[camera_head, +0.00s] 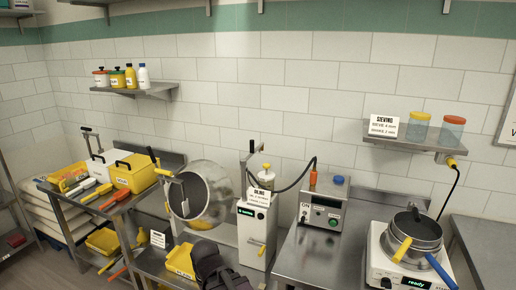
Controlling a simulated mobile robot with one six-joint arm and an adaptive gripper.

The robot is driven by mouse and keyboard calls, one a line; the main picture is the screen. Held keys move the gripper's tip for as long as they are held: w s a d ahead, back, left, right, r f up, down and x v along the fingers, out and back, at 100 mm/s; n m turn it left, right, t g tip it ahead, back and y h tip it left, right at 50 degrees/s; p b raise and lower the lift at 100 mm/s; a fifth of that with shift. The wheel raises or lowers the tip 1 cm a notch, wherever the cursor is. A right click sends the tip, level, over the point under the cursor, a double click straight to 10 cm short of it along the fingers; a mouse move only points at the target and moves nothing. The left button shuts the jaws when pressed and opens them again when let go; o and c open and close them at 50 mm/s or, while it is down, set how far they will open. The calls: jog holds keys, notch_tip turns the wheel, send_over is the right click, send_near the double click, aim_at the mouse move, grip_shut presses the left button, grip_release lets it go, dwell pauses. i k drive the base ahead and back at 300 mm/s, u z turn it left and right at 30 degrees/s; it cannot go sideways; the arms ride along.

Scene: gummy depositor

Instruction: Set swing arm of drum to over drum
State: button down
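The metal drum (203,190) is a round, shiny pan tilted to face the left, left of a white control box (257,235) with a green display. A thin dark swing arm (250,148) rises above the box, right of the drum. A pale bottle-like part (265,177) shows beside it, over the box rather than over the drum. A black hose (296,183) runs from there to the right. My gripper (212,262) is dark and low in the picture, below the drum and apart from it. Its fingers are too unclear to tell open from shut.
A yellow bin (180,260) stands below the drum, close to my gripper. A grey device with a blue knob (323,203) and a white heater with pans (405,262) stand to the right. A shelf with jars (418,141) hangs above. Crowded yellow containers (133,173) fill the left table.

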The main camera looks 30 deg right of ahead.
aim_at(243, 162)
jog(key=z, duration=0.4)
jog(key=i, duration=1.15)
jog(key=z, duration=0.55)
